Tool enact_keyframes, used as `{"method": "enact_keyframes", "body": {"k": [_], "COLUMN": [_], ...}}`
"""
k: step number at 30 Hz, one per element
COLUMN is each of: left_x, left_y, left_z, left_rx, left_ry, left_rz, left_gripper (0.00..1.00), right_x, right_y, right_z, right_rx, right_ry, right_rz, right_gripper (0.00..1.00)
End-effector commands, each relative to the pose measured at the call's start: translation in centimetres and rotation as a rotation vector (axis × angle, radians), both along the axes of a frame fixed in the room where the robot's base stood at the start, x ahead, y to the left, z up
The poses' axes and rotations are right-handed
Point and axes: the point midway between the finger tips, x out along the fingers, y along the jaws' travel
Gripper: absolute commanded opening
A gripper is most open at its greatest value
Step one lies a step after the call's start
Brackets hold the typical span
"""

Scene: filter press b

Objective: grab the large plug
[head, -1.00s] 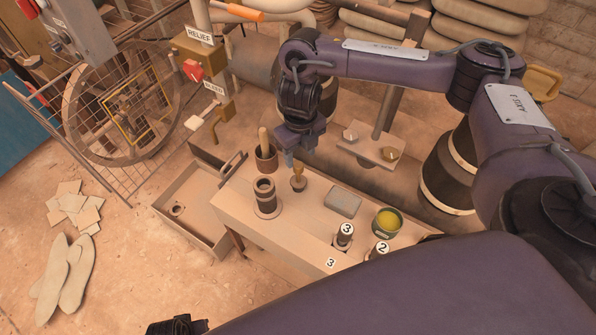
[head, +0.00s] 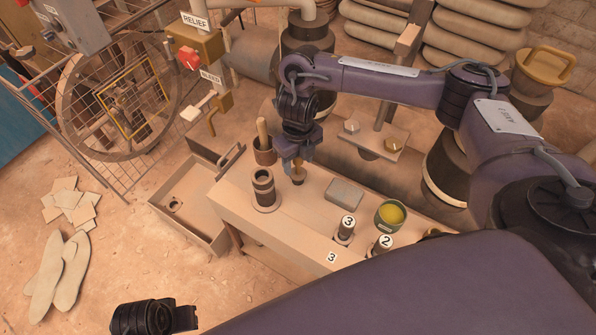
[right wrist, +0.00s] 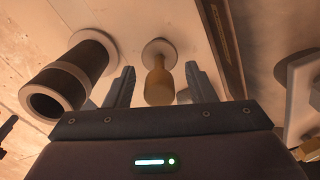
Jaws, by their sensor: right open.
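A tan, bottle-shaped plug (head: 298,176) with a round pale base stands upright on the bench, right of a dark hollow cylinder (head: 264,188). My right gripper (head: 292,166) is open just above and around the plug's upper part, pointing down. In the right wrist view the plug (right wrist: 158,84) shows between the two spread fingers (right wrist: 159,72), with visible gaps on both sides. The dark cylinder (right wrist: 68,76) is left of the left finger there. Part of my left arm's end (head: 155,317) shows at the bottom left; its fingers are not clear.
An open drawer (head: 185,215) stands out left.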

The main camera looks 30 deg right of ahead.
Motion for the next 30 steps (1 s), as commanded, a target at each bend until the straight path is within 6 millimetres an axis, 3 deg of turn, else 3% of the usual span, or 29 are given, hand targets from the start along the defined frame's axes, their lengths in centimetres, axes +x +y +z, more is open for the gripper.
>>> {"method": "enact_keyframes", "body": {"k": [4,15,30], "left_x": [-0.02,0.02,0.14], "left_y": [0.00,0.00,0.01], "left_z": [-0.01,-0.01,-0.08], "left_rx": [0.000,0.000,-0.002], "left_ry": [0.001,-0.001,-0.006], "left_rz": [0.000,0.000,0.003], "left_gripper": [0.36,0.36,0.36], "right_x": [0.00,0.00,0.03], "right_y": [0.02,0.03,0.03], "right_z": [0.04,0.04,0.69], "right_rx": [0.000,0.001,0.001], "right_ry": [0.000,0.000,-0.001], "right_rz": [0.000,0.000,0.000], "right_gripper": [0.47,0.00,0.00]}}
